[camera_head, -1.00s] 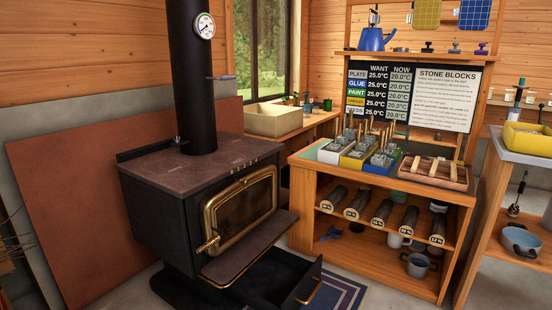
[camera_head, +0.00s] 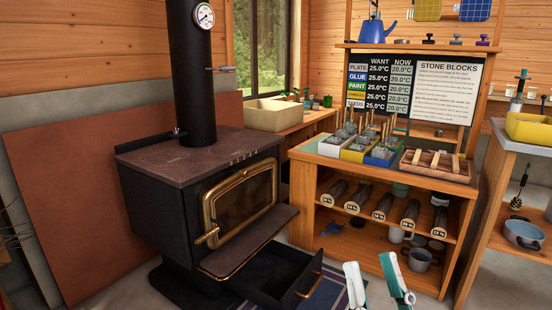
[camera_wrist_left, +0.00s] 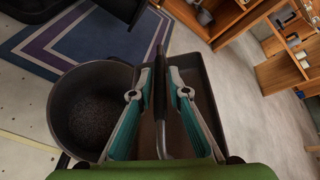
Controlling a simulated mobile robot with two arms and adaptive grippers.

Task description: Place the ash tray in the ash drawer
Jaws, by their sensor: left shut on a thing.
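The black stove (camera_head: 150,190) stands at left in the head view. Its ash drawer (camera_head: 304,287) is pulled out below the glass door, and the part inside that shows looks empty. In the left wrist view my left gripper (camera_wrist_left: 158,75) is shut on the dark handle of the ash tray (camera_wrist_left: 204,82), a grey-brown rectangular pan under the fingers. The tray does not show in the head view, and neither does my left gripper. My right gripper (camera_head: 371,266) is open and empty at the bottom edge, right of the drawer.
A round dark bucket (camera_wrist_left: 90,108) with grey grainy matter stands beside the tray. A blue-bordered rug (camera_wrist_left: 75,35) lies on the floor. A wooden shelf unit (camera_head: 385,215) with logs and pots stands right of the stove. The stove's front ledge (camera_head: 250,245) juts over the drawer.

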